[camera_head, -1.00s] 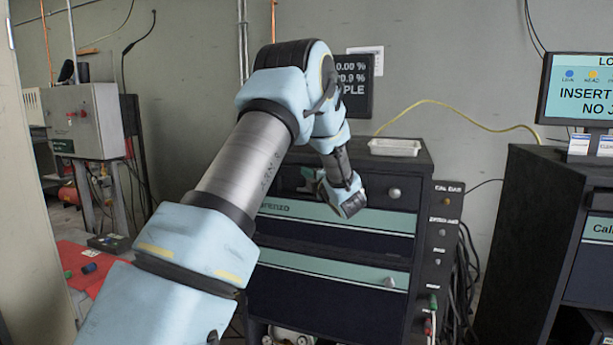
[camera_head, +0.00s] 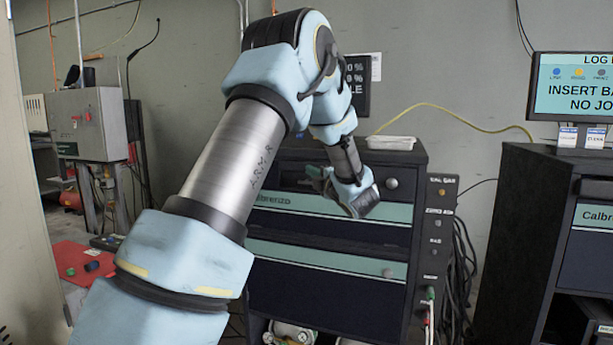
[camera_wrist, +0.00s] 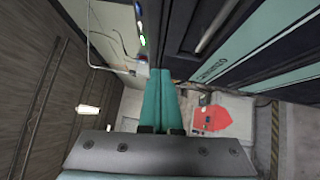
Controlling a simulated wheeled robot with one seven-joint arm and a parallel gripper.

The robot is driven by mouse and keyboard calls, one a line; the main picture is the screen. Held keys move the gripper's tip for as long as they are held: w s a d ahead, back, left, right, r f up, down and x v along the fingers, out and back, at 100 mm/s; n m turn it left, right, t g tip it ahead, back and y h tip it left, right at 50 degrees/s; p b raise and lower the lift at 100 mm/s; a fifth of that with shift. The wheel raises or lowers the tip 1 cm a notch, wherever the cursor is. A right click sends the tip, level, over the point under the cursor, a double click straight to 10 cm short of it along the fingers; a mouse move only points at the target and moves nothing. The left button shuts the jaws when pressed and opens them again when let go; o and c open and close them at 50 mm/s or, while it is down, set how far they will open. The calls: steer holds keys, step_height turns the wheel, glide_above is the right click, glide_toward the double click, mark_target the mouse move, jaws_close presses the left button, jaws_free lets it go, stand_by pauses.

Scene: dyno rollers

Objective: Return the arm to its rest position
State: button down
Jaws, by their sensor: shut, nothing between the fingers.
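My arm rises from the lower left of the head view, bends at the elbow at the top, and its forearm hangs down in front of the dark cabinet. My gripper (camera_head: 322,181) shows only in part there, beside the wrist and in front of the cabinet's upper drawer. In the wrist view my gripper (camera_wrist: 161,85) has its two teal fingers side by side and touching, with nothing between them.
The dark cabinet (camera_head: 330,285) with teal drawer bands stands close behind my gripper. A white tray (camera_head: 391,143) sits on its top. A monitor (camera_head: 577,88) stands on a second cabinet (camera_head: 520,215) at right. A red mat (camera_head: 72,259) lies at lower left.

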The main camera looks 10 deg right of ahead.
steer(key=s+a+f+m+g+h, duration=0.1)
steer(key=s+a+f+m+g, duration=0.4)
steer(key=s, duration=0.5)
steer(key=s+a+f+m+g+h+p, duration=0.1)
steer(key=s+a+f+m+g, duration=0.4)
steer(key=s+a+m, duration=0.5)
steer(key=s+a+f+m+g+h, duration=0.3)
steer(key=s+a+f+m+g, duration=0.3)
steer(key=s, duration=0.6)
steer(key=shift+s+a+m+g+p, duration=0.2)
steer(key=shift+a+m+g+p, duration=0.15)
steer(key=shift+a+m, duration=0.65)
steer(key=shift+d, duration=0.2)
